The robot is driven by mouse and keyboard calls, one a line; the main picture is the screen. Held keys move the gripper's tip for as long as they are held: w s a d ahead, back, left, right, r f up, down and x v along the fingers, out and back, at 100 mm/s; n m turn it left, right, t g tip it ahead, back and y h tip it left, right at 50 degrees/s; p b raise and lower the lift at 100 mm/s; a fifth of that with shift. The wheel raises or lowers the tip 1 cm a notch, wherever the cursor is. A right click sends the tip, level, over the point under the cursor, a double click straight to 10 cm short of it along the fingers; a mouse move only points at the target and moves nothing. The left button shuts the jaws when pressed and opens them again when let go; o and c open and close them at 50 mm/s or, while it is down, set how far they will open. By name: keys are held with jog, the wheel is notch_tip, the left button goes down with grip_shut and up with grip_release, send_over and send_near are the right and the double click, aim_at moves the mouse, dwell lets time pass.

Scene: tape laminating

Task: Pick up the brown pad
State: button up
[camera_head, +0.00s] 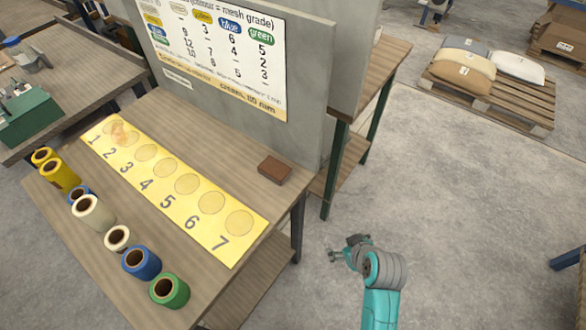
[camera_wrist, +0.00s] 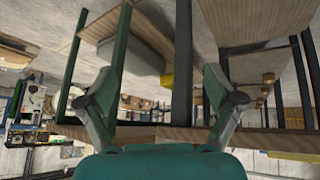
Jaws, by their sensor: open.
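The brown pad (camera_head: 275,169) is a small dark-brown block. In the head view it lies flat on the wooden table (camera_head: 231,155), near its right corner, to the right of the yellow numbered strip. My gripper (camera_head: 341,255) is right of the table and clear of it, apart from the pad, over the grey floor in the picture. In the wrist view my gripper (camera_wrist: 162,105) has its two fingers spread wide with nothing between them. I cannot make out the pad in the wrist view.
A yellow strip (camera_head: 175,202) with numbered circles lies along the table. Several coloured rolls (camera_head: 141,263) stand along its left side. A grey panel with a chart (camera_head: 228,50) rises behind the pad. A pallet with sacks (camera_head: 497,98) is at the back right. Open floor (camera_head: 480,215) lies to the right.

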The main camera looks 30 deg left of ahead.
aim_at(275, 168)
jog(key=w+a+r+n+g, duration=0.2)
jog(key=w+a+r+n, duration=0.1)
jog(key=a+r, duration=0.45)
jog(key=w+a+r+n+g, duration=0.2)
jog(key=a+r+n, duration=0.1)
jog(key=a+r, duration=0.4)
jog(key=shift+h, duration=0.3)
jog(key=a, duration=0.7)
jog(key=w+a+r, duration=0.1)
jog(key=a, duration=0.2)
jog(key=shift+a, duration=0.25)
jog(key=shift+x, duration=2.55)
jog(key=c, duration=1.2)
